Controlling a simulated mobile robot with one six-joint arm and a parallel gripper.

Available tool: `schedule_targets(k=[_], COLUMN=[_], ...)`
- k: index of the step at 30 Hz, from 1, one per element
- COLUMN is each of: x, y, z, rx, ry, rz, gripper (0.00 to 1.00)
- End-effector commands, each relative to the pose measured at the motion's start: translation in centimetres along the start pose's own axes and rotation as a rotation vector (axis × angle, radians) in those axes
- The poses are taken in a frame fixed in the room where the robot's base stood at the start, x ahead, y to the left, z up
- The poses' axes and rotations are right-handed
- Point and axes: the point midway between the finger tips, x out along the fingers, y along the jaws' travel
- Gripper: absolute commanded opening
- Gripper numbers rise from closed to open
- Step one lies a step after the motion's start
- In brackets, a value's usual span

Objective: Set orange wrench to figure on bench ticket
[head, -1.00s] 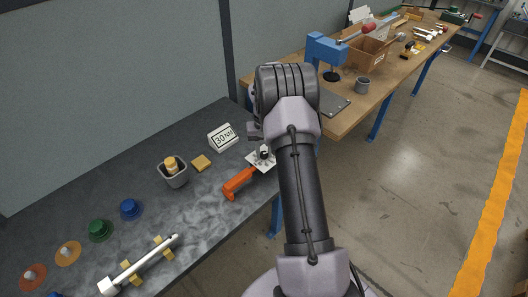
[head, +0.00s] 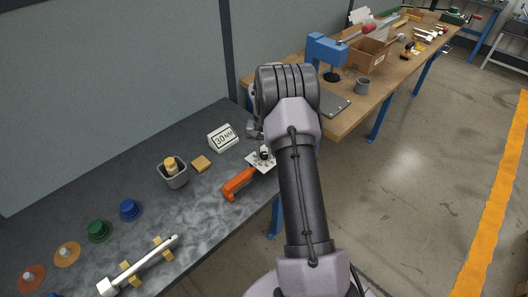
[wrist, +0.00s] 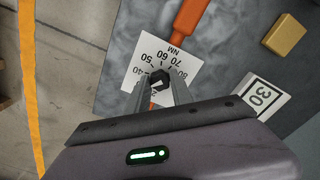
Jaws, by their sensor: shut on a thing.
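The orange wrench (head: 238,183) lies on the dark bench top; its orange handle (wrist: 191,18) also shows in the wrist view. A white dial card (head: 258,163) with figures lies at its head; 40, 50, 60, 70 and 80 can be read around the knob in the wrist view. My gripper (wrist: 160,85) is shut on the dark knob (wrist: 160,77) at the middle of the dial. The fingers hide part of the scale, and I cannot tell which figure the knob points to.
A yellow block (head: 201,163) and a grey cup (head: 173,175) stand left of the ticket. A white bar tool (head: 140,264) rests on yellow blocks, near blue, green and orange discs.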

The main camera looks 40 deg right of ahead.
Motion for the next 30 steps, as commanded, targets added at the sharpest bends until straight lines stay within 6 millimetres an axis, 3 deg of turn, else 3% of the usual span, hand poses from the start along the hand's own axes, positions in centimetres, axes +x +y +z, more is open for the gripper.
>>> schedule_targets(k=[1,4,14,17,24,30], x=[-0.1,-0.1,-0.5,-2.5,-10.9,-15.9], y=[0.0,0.0,0.0,0.0,0.0,0.0], z=[0.0,0.0,0.0,-0.1,-0.1,-0.1], rx=[0.000,0.000,-0.001,-0.002,-0.001,-0.001], ry=[0.001,0.001,0.001,0.003,0.004,0.003], rz=[0.000,0.000,0.000,0.000,-0.001,-0.001], gripper=[0.33,0.49,0.49,0.49,0.49,0.49])
